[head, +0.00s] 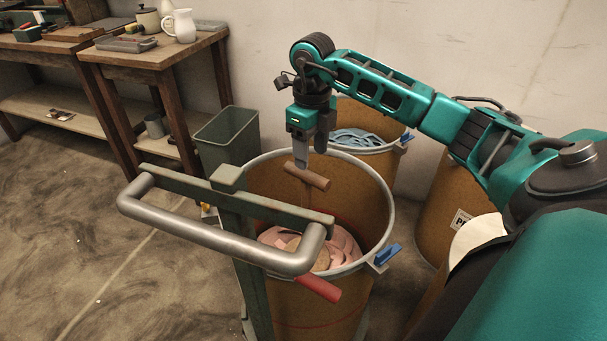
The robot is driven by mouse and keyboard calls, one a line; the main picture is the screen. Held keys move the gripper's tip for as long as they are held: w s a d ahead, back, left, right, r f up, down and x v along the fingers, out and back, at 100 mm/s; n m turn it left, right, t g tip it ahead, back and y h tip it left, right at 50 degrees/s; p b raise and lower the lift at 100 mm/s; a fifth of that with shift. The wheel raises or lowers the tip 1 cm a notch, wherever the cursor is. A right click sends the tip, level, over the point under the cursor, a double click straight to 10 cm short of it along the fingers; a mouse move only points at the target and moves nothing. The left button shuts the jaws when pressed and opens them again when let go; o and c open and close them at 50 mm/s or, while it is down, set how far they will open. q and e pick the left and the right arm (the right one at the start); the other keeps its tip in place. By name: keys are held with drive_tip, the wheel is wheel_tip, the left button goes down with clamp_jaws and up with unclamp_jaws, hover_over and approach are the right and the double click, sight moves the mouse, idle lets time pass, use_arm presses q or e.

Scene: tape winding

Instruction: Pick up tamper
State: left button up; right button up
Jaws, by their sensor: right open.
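The tamper (311,177) shows as a brown wooden T-shaped handle standing upright inside the large brown drum (374,203), its thin shaft running down towards pink coiled material. Its lower end is hard to make out. My right gripper (310,154) points down just above the tamper's handle, with its two fingers apart. One fingertip overlaps the handle's left part in the picture; I cannot tell whether it touches. My left gripper is not in view.
A green post with a grey tubular handle (215,234) stands in front of the drum. Pink coils (340,249) lie inside it. Another drum with blue coils (356,138) and a green bin (227,133) stand behind. A wooden table (160,55) is at left.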

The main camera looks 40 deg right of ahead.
sight(307, 180)
wheel_tip(307, 180, down, 3)
drive_tip(key=shift+f, duration=0.2)
drive_tip(key=f, duration=0.1)
drive_tip(key=f+b, duration=0.1)
drive_tip(key=f, duration=0.1)
drive_tip(key=f+b, duration=0.1)
drive_tip(key=f, duration=0.1)
drive_tip(key=shift+w+a+f, duration=0.15)
drive_tip(key=shift+w+a, duration=0.1)
drive_tip(key=shift+a, duration=0.1)
clamp_jaws()
idle(1.0)
